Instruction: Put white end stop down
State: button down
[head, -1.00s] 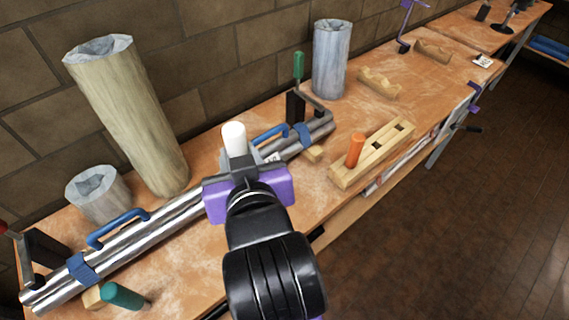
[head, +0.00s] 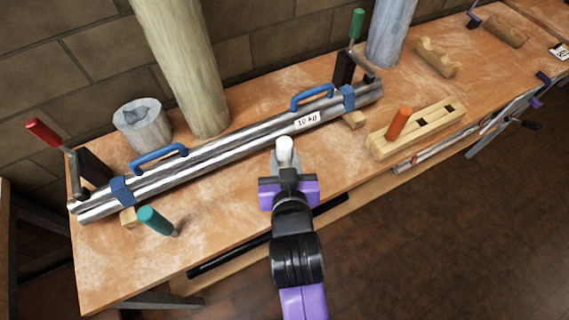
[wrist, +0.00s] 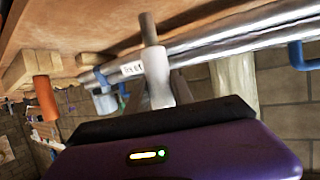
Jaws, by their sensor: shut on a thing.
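The white end stop (head: 285,150) is a short white cylinder held in my gripper (head: 286,166), near the front edge of the workbench in the head view. In the wrist view, the end stop (wrist: 156,70) has a white body with a thinner grey pin at its far end. My gripper (wrist: 165,92) is shut on it. I cannot tell whether the end stop touches the bench. A wooden block (head: 437,126) to the right has dark square holes and holds an orange peg (head: 399,122).
Long metal pipes with blue handles and a "10 KG" label (head: 307,121) lie behind the gripper on wooden supports. Clamps with red (head: 44,132) and green (head: 357,24) handles stand at the ends. Tall wrapped columns stand behind. Bare bench lies left of the gripper.

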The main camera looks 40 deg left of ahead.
jog(key=shift+f, duration=1.6)
jog(key=shift+f, duration=0.1)
jog(key=c, duration=1.1)
grip_release()
